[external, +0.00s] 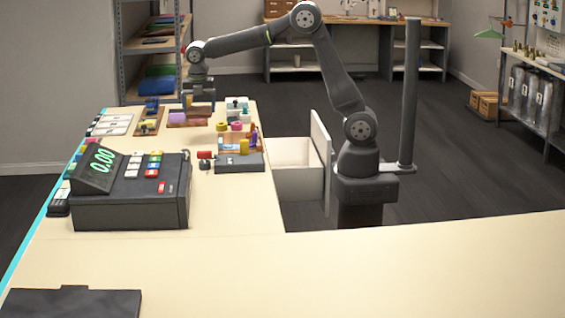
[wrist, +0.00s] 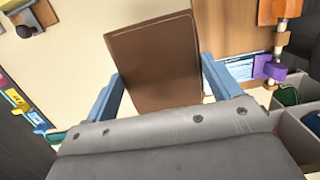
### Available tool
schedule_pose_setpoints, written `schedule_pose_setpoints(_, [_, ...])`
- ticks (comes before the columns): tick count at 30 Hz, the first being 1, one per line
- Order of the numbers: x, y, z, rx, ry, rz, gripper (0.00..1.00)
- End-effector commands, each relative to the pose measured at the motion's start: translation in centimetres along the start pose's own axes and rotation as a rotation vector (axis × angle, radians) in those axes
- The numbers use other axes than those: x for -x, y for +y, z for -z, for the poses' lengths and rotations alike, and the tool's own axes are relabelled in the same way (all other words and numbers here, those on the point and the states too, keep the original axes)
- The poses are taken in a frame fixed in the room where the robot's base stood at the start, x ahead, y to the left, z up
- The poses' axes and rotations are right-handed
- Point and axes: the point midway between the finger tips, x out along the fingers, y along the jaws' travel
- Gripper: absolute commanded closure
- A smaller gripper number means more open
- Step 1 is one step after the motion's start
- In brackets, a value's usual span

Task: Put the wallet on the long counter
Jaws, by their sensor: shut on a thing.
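My gripper (external: 198,94) is over the far end of the pale counter (external: 236,200) in the external view. It is shut on a brown, flat, rectangular wallet, which shows between the two blue-grey fingers in the wrist view (wrist: 155,60). In the external view the wallet is small and hard to separate from the brown tray below it, so I cannot tell whether it touches anything there. The pale counter top runs from the far end to the foreground, where it turns right.
A cash register (external: 130,190) stands on the counter's left part. Trays of small coloured items (external: 190,117) and a grey organiser (external: 240,162) crowd the far end. An open drawer (external: 298,165) juts out at right. A dark mat (external: 75,303) lies front left; the foreground is otherwise clear.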

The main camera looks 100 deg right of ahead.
Motion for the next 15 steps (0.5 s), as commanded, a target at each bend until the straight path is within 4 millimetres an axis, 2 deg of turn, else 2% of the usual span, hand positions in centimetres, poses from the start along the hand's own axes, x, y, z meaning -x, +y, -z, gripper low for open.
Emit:
schedule_pose_setpoints(9, [-3.3,4.2,6.2,0.008,0.0,0.001,0.41])
schedule_pose_setpoints(15, [-4.8,6.2,9.1,0.004,0.0,0.0,0.41])
